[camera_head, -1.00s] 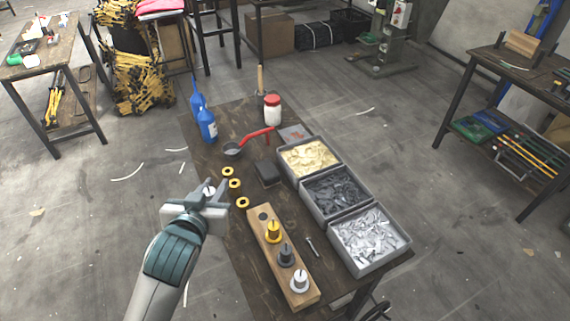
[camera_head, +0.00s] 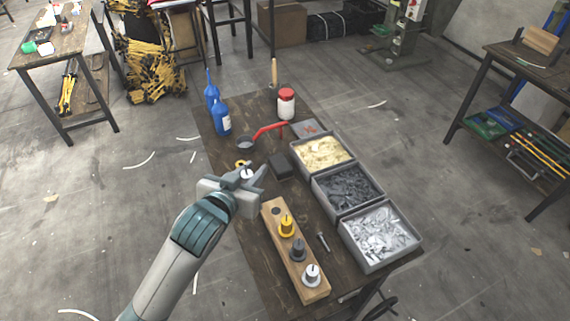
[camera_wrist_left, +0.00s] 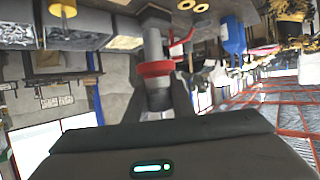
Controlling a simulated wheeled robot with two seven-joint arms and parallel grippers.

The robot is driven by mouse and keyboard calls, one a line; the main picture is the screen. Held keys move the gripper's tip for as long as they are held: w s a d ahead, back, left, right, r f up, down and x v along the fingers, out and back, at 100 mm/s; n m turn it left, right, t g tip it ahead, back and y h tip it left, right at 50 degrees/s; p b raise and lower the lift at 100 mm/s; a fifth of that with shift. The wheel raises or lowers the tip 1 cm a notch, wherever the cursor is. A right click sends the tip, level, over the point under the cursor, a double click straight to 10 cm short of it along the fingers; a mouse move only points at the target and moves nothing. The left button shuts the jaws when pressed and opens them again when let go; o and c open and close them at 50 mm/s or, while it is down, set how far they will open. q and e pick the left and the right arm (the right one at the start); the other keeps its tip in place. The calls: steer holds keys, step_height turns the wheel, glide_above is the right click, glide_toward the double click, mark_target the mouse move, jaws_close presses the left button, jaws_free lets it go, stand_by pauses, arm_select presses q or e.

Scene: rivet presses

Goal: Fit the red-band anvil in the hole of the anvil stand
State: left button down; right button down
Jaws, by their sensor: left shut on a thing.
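My left gripper (camera_head: 249,176) is shut on the red-band anvil (camera_head: 247,174), above the table beside the far end of the wooden anvil stand. In the left wrist view the anvil (camera_wrist_left: 156,70) shows as a grey metal post with a red band, between the fingers. The wooden anvil stand (camera_head: 268,225) is a long block with an empty dark hole (camera_head: 277,211) at its far end. The held anvil is apart from the stand. My right gripper is out of view.
Three grey bins (camera_head: 346,208) line the table's right side. A bolt (camera_head: 323,241) lies right of the stand.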

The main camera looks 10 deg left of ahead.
arm_select(q)
steer(key=w+d+f+m+g+h+p, duration=0.1)
steer(key=w+d+m+g+h+p, duration=0.1)
steer(key=d+m+h+p, duration=0.4)
steer(key=d+g+h+p, duration=0.1)
steer(key=p, duration=0.3)
steer(key=shift+w+p, duration=0.35)
steer(key=shift+d, duration=0.15)
steer(key=shift+r, duration=0.1)
steer(key=b, duration=0.4)
glide_above(284, 205)
steer(key=shift+f, duration=3.45)
steer(key=shift+f+b, duration=0.7)
steer(key=shift+f, duration=0.75)
steer(key=shift+f+b, duration=0.5)
steer(key=shift+f, duration=0.35)
